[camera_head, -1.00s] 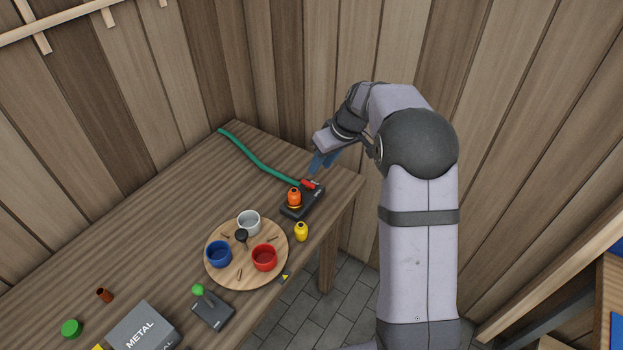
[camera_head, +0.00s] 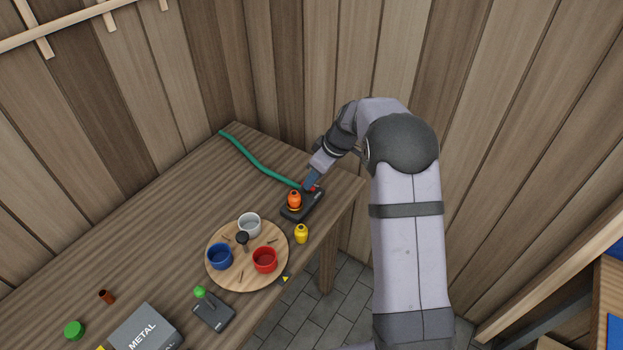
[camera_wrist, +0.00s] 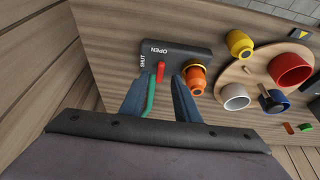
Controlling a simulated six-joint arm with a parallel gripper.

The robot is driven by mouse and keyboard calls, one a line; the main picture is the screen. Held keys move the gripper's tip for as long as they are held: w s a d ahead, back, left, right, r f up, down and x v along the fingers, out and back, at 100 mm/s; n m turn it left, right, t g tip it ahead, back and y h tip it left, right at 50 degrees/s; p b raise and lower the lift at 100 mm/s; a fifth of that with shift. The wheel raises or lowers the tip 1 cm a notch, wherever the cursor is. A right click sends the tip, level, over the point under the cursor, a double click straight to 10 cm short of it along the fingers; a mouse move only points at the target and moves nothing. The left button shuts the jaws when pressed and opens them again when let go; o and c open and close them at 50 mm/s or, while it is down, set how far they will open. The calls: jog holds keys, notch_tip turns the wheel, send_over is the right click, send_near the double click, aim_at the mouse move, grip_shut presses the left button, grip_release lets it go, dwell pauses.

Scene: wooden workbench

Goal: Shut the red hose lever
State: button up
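The red hose lever (camera_wrist: 160,72) sits on a dark valve block (camera_wrist: 189,54) marked OPEN and SHUT. In the wrist view the lever lies lengthwise between my two fingers, its upper end close to the OPEN marking. My gripper (camera_wrist: 161,80) is open, with one blue-grey finger on each side of the lever; I cannot tell whether either touches it. In the head view my gripper (camera_head: 311,182) is right over the block (camera_head: 304,206) and hides most of the lever. The green hose (camera_head: 258,163) runs from the block to the back left.
An orange knob-like piece (camera_head: 294,199) stands on the block beside the lever. A yellow piece (camera_head: 301,233) stands close in front. A round wooden board (camera_head: 234,277) carries white, blue and red cups. A green-knobbed lever box (camera_head: 214,312) is nearer. The table's right edge is close.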

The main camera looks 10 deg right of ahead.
jog(key=shift+x, duration=1.3)
grip_shut()
